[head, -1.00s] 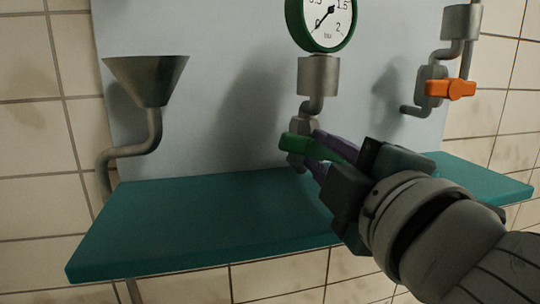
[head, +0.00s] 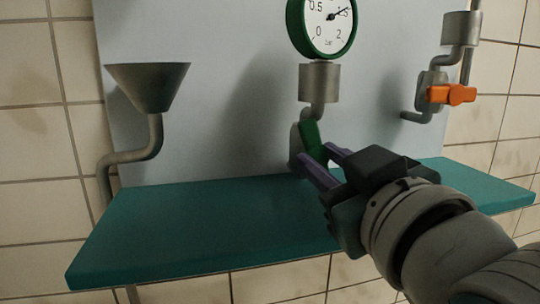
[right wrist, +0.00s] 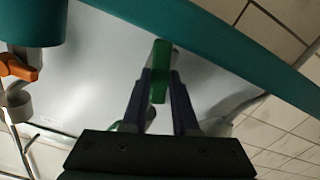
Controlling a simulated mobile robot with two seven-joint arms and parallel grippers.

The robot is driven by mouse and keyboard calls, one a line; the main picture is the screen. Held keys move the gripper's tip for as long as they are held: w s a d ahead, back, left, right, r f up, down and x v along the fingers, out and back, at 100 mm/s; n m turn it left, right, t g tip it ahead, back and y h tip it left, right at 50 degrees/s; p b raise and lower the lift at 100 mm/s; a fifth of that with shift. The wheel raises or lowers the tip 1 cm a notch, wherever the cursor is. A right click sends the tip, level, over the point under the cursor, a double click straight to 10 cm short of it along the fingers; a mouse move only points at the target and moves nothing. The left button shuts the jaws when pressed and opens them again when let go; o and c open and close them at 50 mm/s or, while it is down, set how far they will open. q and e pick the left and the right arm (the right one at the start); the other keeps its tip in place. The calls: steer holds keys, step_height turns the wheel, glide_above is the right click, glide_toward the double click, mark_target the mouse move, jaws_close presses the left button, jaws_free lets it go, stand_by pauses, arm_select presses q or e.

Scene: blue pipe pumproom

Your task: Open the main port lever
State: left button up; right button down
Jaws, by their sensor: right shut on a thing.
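The green lever (head: 311,136) sits on the grey valve below the round gauge and stands steeply, leaning a little. My right gripper (head: 315,153) is shut on the green lever, with its purple fingers on either side of it. In the right wrist view the green lever (right wrist: 161,65) shows between the two fingers (right wrist: 160,88). The green-rimmed gauge (head: 324,25) above has its needle near 1.5 bar. My left gripper is not in view.
A teal shelf (head: 190,225) runs below the lever. A grey funnel (head: 148,85) with a bent pipe is at the left. An orange lever (head: 452,94) on another valve is at the right. A pale panel (head: 225,120) stands behind.

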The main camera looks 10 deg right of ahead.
steer(key=shift+m+p, duration=0.3)
steer(key=shift+m, duration=1.6)
steer(key=c, duration=0.7)
jaws_free()
steer(key=s+b, duration=0.4)
steer(key=s, duration=0.6)
steer(key=shift+d, duration=0.15)
